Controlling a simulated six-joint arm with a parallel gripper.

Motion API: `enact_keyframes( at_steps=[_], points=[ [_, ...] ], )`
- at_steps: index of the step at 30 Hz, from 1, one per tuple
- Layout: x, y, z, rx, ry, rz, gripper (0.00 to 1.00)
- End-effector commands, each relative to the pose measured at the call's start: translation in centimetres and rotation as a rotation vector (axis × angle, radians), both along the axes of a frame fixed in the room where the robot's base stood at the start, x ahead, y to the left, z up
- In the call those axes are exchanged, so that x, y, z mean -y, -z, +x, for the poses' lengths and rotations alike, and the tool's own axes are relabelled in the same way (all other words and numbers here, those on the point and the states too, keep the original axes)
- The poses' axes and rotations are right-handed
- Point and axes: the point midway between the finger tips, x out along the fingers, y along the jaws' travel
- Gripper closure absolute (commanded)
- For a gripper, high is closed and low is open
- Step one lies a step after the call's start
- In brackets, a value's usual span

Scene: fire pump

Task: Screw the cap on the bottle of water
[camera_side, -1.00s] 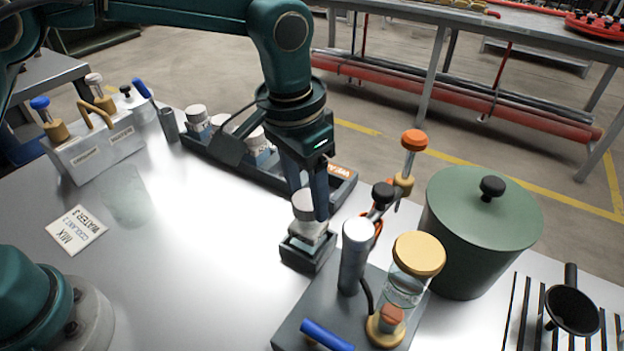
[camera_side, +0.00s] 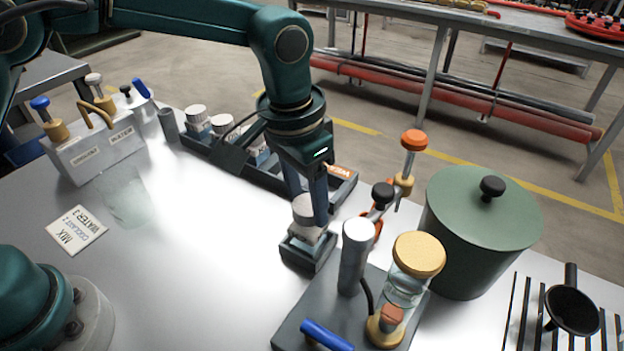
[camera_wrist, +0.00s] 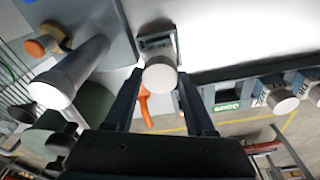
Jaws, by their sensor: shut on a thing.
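The bottle of water (camera_side: 309,232) stands upright in a small dark square holder (camera_side: 307,254) on the metal table. A white cap (camera_side: 303,208) sits on its top; I cannot tell how tightly it is seated. My gripper (camera_side: 309,213) points down over the holder, its two dark fingers on either side of the cap and shut on it. In the wrist view, the round white cap (camera_wrist: 160,75) lies between the fingertips, with the holder (camera_wrist: 158,42) beyond it. The bottle's label and lower body are mostly hidden.
A pump unit with a silver cylinder (camera_side: 355,255) and glass jar (camera_side: 406,280) stands close right of the holder. A green pot (camera_side: 482,230) is farther right. A dark rack (camera_side: 342,185) with several capped bottles lies behind.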

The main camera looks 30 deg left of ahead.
Motion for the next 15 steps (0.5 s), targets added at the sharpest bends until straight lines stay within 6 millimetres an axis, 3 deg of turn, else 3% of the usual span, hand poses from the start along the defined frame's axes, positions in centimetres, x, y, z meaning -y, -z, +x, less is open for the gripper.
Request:
enact_keyframes(
  at_steps=[15],
  points=[
    [-0.01,0.54,-0.01,-0.001,0.0,0.0,0.94]
  ],
)
